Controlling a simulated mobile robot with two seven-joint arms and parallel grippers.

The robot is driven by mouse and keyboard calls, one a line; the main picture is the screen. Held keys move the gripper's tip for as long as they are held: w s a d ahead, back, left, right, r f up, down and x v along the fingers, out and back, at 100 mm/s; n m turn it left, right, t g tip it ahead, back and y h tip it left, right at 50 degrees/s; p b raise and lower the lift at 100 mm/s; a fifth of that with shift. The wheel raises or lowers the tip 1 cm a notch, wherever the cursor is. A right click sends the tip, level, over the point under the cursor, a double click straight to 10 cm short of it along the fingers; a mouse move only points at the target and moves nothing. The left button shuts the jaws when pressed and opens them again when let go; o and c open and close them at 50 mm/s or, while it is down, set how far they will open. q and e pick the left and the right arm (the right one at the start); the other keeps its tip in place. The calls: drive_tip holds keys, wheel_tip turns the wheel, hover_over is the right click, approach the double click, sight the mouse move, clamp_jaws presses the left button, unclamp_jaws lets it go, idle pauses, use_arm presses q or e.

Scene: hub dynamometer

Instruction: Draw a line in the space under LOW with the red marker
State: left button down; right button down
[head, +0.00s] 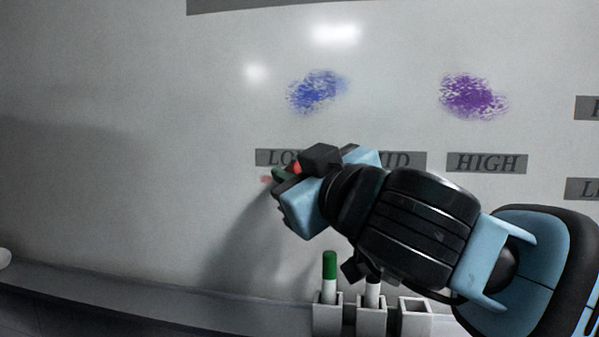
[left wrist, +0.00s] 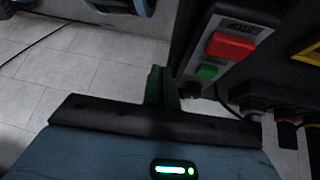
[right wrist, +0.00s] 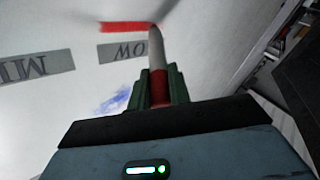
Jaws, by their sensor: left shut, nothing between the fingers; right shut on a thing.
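My right gripper (head: 284,176) is shut on the red marker (right wrist: 167,55) in front of the whiteboard and covers part of the LOW label (head: 272,158). In the right wrist view the gripper (right wrist: 158,92) grips the marker's red part, and its tip meets one end of a red line (right wrist: 125,27). That line lies beside the LOW label (right wrist: 128,51), which appears upside down there. In the head view a short bit of the red line (head: 266,180) shows just below LOW; the rest is hidden. My left gripper (left wrist: 162,88) is shut and empty, away from the board.
MID (head: 400,160) is partly covered by my right arm; HIGH (head: 487,163) is clear. Blue (head: 317,91) and purple (head: 473,97) scribbles lie above. A green-capped marker (head: 329,275) stands in a holder below. A box with red (left wrist: 230,45) and green buttons is near my left gripper.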

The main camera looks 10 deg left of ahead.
drive_tip(key=shift+a, duration=0.1)
drive_tip(key=shift+a, duration=0.6)
drive_tip(key=shift+w+a, duration=0.1)
drive_tip(key=shift+a, duration=0.55)
drive_tip(key=s+b, duration=0.1)
drive_tip(key=s, duration=0.8)
drive_tip(key=shift+a, duration=0.15)
idle(0.4)
idle(0.5)
drive_tip(key=w, duration=0.8)
drive_tip(key=shift+p, duration=0.35)
drive_tip(key=shift+s, duration=0.15)
